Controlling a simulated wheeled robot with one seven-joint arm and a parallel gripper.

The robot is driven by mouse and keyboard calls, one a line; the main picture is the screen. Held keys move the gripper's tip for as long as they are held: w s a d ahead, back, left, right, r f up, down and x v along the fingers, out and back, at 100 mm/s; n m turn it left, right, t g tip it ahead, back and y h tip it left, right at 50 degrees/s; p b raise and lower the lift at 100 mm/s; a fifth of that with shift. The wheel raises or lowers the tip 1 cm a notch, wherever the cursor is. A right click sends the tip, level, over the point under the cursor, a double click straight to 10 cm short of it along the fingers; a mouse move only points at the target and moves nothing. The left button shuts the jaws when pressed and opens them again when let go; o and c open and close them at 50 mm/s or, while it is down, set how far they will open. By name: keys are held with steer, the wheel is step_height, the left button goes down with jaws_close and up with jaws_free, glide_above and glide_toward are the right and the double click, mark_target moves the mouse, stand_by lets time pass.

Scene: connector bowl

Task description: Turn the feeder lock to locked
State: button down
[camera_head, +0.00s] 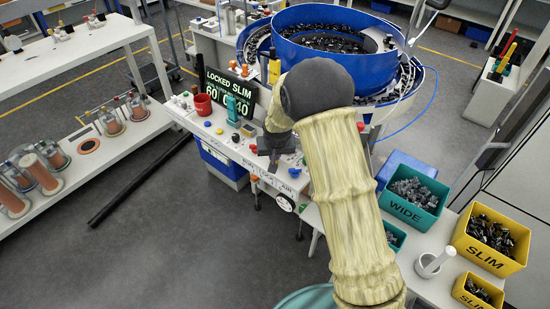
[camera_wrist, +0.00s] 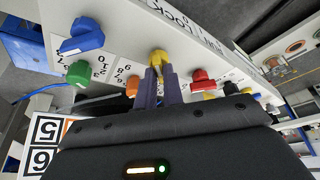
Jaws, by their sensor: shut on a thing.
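My gripper (camera_wrist: 160,84) is shut on a small yellow knob (camera_wrist: 158,57) on the white control panel, seen in the wrist view. A panel label (camera_wrist: 178,17) reading LOCK is near that knob. In the head view my gripper (camera_head: 275,155) is over the panel's front right part, and it hides the knob there. A black display (camera_head: 229,92) behind the panel shows green text reading LOCKED SLIM above large digits. The knob's exact turn angle is hard to tell.
In the wrist view, a blue knob (camera_wrist: 82,36), green knob (camera_wrist: 79,73), orange knob (camera_wrist: 132,86) and red knob (camera_wrist: 203,79) stand close by. The blue bowl feeder (camera_head: 300,60) is behind the panel. A teal WIDE bin (camera_head: 413,207) and yellow SLIM bin (camera_head: 475,253) are at right.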

stand_by(0.3)
steer(key=c, duration=1.5)
jaws_free()
steer(key=shift+r, duration=0.1)
steer(key=b+v, duration=0.1)
steer(key=v, duration=1.6)
steer(key=shift+a+r, duration=0.15)
